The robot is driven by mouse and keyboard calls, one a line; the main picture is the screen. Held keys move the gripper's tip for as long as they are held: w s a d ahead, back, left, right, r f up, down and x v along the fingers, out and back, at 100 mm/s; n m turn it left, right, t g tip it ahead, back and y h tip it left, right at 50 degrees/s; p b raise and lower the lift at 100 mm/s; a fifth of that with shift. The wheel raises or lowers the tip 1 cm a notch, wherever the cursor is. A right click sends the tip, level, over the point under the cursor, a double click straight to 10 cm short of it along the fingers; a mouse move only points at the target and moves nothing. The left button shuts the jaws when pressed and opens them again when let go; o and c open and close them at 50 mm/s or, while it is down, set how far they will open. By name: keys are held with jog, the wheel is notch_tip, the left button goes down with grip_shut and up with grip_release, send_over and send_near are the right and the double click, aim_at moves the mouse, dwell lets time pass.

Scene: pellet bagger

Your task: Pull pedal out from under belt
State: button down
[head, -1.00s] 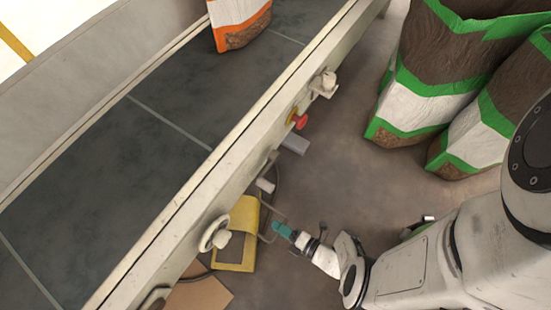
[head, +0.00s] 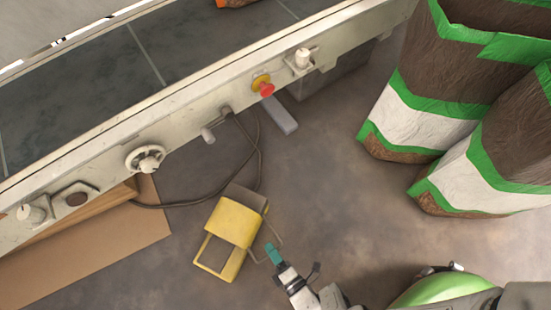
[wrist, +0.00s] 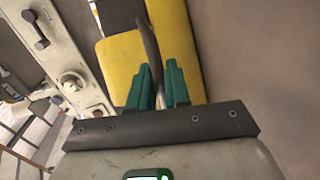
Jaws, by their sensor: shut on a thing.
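The yellow foot pedal (head: 233,226) sits on the floor in front of the conveyor belt (head: 95,82), clear of the belt's side frame in the head view. A thin metal loop handle sticks out from its right side. My gripper (head: 273,254) is at that handle, just right of the pedal. In the wrist view the green fingers of my gripper (wrist: 158,88) are shut on the metal handle (wrist: 151,50), with the yellow pedal (wrist: 125,65) behind them. A dark cable (head: 180,204) runs from the pedal area back toward the belt frame.
The belt frame carries a white handwheel (head: 146,158) and a red stop button (head: 265,88). A flat cardboard sheet (head: 110,245) lies at the lower left. Tall green-banded bags (head: 430,95) stand at the right. The floor between pedal and bags is clear.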

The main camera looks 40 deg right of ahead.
jog(key=shift+s, duration=0.15)
jog(key=c, duration=1.3)
grip_release()
